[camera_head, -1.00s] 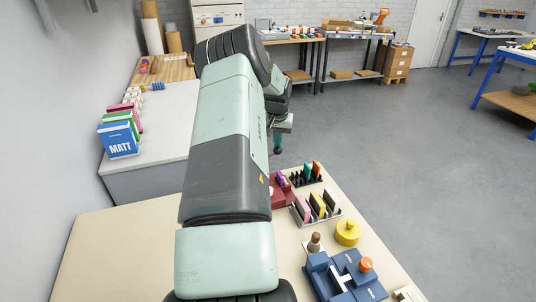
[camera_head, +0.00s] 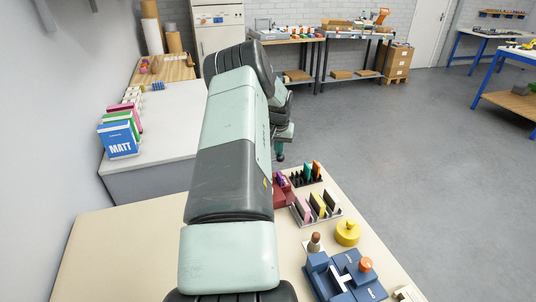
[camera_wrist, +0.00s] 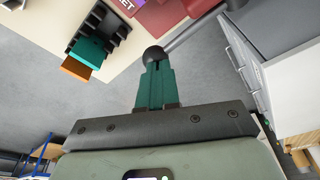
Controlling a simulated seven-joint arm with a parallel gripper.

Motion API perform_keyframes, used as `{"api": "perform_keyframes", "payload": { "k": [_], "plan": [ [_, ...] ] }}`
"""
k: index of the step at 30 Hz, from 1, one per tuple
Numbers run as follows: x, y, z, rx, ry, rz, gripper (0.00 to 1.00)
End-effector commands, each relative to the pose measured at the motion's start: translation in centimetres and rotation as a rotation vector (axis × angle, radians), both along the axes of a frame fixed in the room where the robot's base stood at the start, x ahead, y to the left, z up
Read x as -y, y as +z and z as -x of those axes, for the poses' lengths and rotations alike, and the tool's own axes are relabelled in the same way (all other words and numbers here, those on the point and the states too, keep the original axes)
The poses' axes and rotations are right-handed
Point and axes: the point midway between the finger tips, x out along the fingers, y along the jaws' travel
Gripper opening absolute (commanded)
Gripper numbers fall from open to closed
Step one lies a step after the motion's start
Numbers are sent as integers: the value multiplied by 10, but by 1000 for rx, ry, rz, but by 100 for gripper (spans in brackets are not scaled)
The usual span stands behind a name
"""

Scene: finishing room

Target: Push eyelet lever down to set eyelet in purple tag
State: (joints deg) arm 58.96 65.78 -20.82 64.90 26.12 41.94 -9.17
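The red eyelet press (camera_head: 282,194) stands at the far edge of the bench, partly hidden behind my arm. A purple piece, seemingly the purple tag (camera_head: 281,179), shows at it. In the wrist view the red press (camera_wrist: 160,14) is at the top, with part of its lettering visible. Its grey lever (camera_wrist: 187,36) ends in a dark ball knob (camera_wrist: 153,55). My gripper (camera_wrist: 155,68) has its teal fingers together, with the knob at their tips; I cannot tell whether they touch. In the head view my gripper (camera_head: 280,157) is beyond the press.
A black rack (camera_head: 303,178) with teal and orange tags stands beside the press. A holder (camera_head: 318,210) with pink, yellow and dark tags, a yellow round object (camera_head: 347,233) and a blue fixture (camera_head: 340,277) are nearer. The bench's left part is clear.

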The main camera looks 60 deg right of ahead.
Motion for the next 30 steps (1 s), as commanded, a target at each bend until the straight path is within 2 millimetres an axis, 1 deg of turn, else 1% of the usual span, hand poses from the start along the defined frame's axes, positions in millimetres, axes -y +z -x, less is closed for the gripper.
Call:
{"api": "perform_keyframes", "payload": {
  "k": [10, 24, 30],
  "plan": [
    [-1, -4, -1, 0, 0, -3, 0],
    [-2, -26, -1, 0, 0, -4, 0],
    [-1, -29, -1, 0, 0, -3, 0]
  ]
}}
